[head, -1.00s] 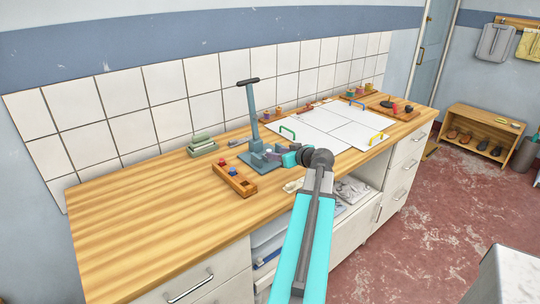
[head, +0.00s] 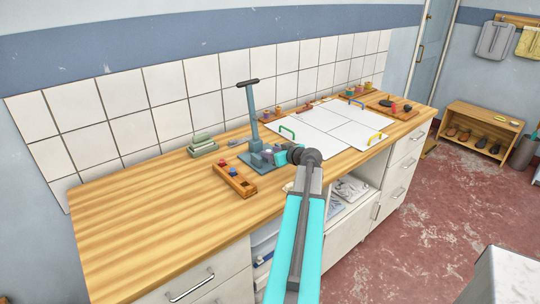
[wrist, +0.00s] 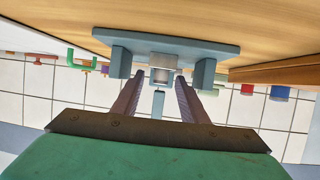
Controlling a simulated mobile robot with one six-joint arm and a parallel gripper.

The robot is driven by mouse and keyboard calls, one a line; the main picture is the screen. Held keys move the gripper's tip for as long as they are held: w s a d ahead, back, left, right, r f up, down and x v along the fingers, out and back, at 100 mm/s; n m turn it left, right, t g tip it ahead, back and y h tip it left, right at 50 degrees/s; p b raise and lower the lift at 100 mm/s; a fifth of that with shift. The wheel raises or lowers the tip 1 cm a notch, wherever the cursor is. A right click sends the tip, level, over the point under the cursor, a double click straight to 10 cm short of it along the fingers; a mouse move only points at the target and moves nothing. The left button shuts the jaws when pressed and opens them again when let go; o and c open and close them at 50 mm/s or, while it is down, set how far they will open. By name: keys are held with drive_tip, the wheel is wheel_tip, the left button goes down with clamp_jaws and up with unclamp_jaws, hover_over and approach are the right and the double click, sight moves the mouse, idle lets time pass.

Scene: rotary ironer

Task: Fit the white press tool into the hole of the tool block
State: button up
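The blue-grey press (head: 251,115) stands upright on the worktop, its base also in the wrist view (wrist: 215,47). A pale white-grey piece (wrist: 162,70), apparently the white press tool, sits between the two posts of the press. The wooden tool block (head: 236,184) lies in front of the press, with a red and a blue tool in it. Its edge shows at the right of the wrist view (wrist: 290,72). My gripper (wrist: 161,80) is at the press with its fingers apart, one on each side of the pale piece. I cannot see contact. The block's free hole is not clear.
Soft green-grey stacked blocks (head: 203,145) lie behind, left of the press. White panels (head: 325,128) with coloured handles lie to the right. The left of the worktop (head: 135,215) is clear. Drawers and open shelves are below its front edge.

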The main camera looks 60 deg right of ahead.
clamp_jaws()
drive_tip(key=shift+r, duration=0.2)
idle(0.4)
drive_tip(key=shift+r+b, duration=0.7)
drive_tip(key=shift+r, duration=0.7)
drive_tip(key=s+a+r+b, duration=0.1)
drive_tip(key=s+a+b, duration=0.1)
drive_tip(key=s+a, duration=0.2)
drive_tip(key=s+a+b, duration=0.2)
drive_tip(key=s+a, duration=0.1)
drive_tip(key=s, duration=0.7)
drive_tip(key=shift+a+r, duration=0.4)
